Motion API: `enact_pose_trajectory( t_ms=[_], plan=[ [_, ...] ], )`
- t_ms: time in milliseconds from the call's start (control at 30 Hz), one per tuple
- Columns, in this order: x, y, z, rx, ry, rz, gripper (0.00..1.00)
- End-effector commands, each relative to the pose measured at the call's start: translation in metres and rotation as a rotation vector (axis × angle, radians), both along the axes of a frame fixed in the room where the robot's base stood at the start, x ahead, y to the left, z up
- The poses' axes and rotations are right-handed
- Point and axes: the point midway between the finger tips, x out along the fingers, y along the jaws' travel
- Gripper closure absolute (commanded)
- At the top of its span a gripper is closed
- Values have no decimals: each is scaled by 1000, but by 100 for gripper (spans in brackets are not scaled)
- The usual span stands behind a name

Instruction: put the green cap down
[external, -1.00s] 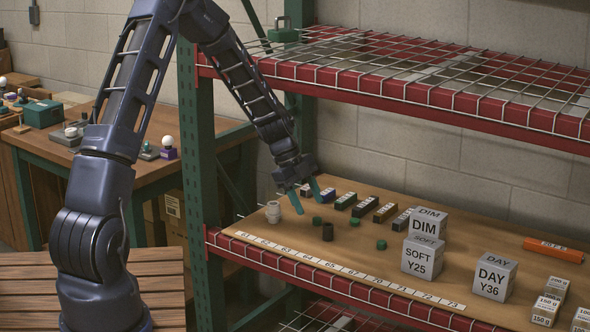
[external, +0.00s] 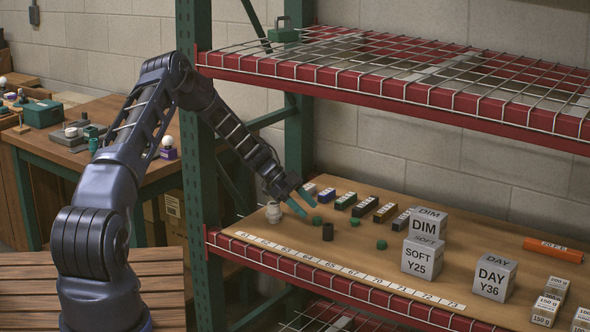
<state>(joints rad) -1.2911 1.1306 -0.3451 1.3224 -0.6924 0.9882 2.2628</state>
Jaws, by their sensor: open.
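My gripper (external: 307,208) is open, low over the left part of the wooden shelf board (external: 300,244), its teal fingers pointing down and right. A small green cap (external: 317,221) sits on the board just beyond the fingertips, apart from them as far as I can tell. A second green cap (external: 381,244) lies further right. Nothing shows between the fingers. A white ribbed lamp part (external: 273,212) stands left of my gripper, close to the fingers.
Dark round parts (external: 327,232) stand near the caps. A row of labelled blocks (external: 346,201) lies behind. Large grey cubes (external: 423,257) stand to the right. A numbered strip (external: 340,268) runs along the front edge. The red upper shelf (external: 400,95) hangs above.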

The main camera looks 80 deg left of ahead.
Motion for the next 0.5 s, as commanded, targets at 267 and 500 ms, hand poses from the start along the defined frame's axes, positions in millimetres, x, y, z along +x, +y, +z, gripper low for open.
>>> enact_pose_trajectory(
  t_ms=[267,500],
  plan=[
    [-3,33,-15,-94,-35,51,48],
    [4,30,-21,-102,-36,54,48]
  ],
)
